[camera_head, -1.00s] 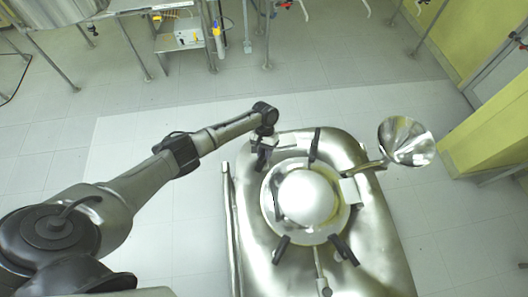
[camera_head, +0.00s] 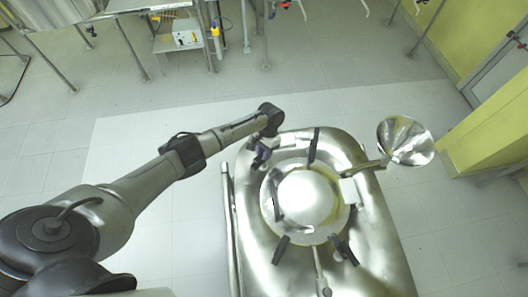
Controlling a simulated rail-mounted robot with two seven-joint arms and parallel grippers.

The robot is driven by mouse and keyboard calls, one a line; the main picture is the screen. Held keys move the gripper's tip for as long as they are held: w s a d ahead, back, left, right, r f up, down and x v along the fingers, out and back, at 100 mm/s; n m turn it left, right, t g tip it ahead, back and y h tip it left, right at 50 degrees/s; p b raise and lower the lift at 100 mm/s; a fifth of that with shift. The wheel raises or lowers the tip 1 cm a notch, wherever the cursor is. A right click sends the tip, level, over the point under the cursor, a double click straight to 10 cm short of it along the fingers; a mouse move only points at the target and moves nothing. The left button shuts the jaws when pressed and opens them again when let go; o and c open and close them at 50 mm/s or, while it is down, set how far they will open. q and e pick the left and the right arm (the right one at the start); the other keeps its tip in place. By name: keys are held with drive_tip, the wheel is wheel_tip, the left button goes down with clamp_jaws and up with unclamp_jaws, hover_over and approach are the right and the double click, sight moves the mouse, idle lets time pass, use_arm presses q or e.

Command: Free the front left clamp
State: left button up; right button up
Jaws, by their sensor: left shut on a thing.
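A steel reactor vessel (camera_head: 364,238) with a round domed lid (camera_head: 312,197) stands at the centre right. Dark clamps sit around the lid rim: one at the far side (camera_head: 314,147), one at the near left (camera_head: 281,248) and one at the near right (camera_head: 343,249). My left gripper (camera_head: 261,157) is at the far left of the rim, shut on a small dark part there that looks like a clamp. The gripper hides much of that part, and I cannot tell whether it still touches the rim. My right gripper is not in view.
A shiny funnel (camera_head: 405,141) sticks out at the vessel's right. A vertical-looking rail (camera_head: 230,230) runs along its left side. Tiled floor left of the vessel is clear. Metal frames and a yellow wall (camera_head: 490,130) stand farther back.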

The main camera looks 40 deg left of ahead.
use_arm(q)
drive_tip(key=o, duration=0.9)
drive_tip(key=b+v, duration=0.1)
drive_tip(key=v, duration=1.2)
drive_tip(key=shift+w+r, duration=0.15)
drive_tip(key=shift+r, duration=0.2)
